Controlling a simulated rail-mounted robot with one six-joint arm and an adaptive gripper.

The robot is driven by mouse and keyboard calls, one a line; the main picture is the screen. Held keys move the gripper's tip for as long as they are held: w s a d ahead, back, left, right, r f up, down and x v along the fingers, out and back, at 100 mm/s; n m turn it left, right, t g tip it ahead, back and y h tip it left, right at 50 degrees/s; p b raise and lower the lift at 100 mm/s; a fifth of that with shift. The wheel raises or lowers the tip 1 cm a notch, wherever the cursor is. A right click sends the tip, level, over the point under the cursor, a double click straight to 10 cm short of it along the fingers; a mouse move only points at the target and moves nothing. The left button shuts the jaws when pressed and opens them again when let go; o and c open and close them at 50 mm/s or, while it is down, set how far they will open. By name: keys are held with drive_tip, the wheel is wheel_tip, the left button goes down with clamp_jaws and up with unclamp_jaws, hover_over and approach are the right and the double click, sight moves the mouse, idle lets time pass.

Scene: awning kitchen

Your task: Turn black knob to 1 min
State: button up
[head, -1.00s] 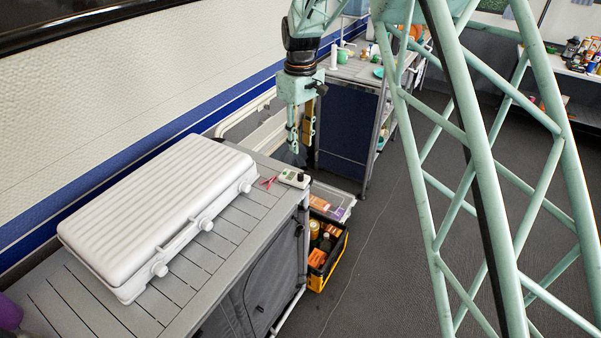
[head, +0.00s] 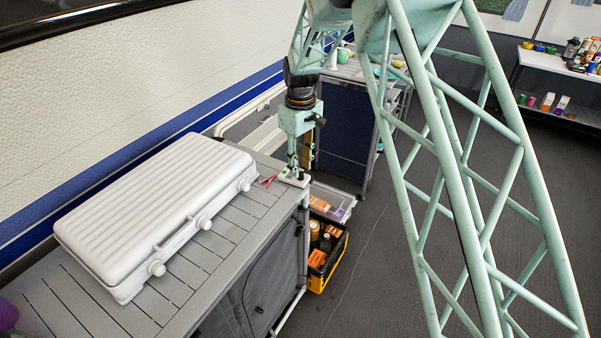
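A small white device (head: 303,183) lies on the slatted grey counter at its far right corner. My gripper (head: 294,171) points straight down with its fingertips at the top of this device, where the black knob sits. The fingers hide most of the knob, and I cannot tell whether they touch it or sit around it. The finger opening is too small and dark to make out. The knob's setting and any minute marks cannot be read.
A large white ribbed case (head: 150,215) lies on the counter (head: 215,245), left of the device. A small red item (head: 267,181) lies just left of the device. A yellow-black crate (head: 328,262) stands on the floor beside the counter. A blue-sided cabinet (head: 342,130) stands behind.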

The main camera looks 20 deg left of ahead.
sight(301, 175)
drive_tip(key=shift+f, duration=1.25)
drive_tip(key=c, duration=0.9)
drive_tip(key=shift+m, duration=0.3)
drive_tip(key=m+p, duration=0.1)
drive_tip(key=m, duration=0.2)
drive_tip(key=shift+m+p, duration=0.7)
drive_tip(key=shift+m, duration=1.8)
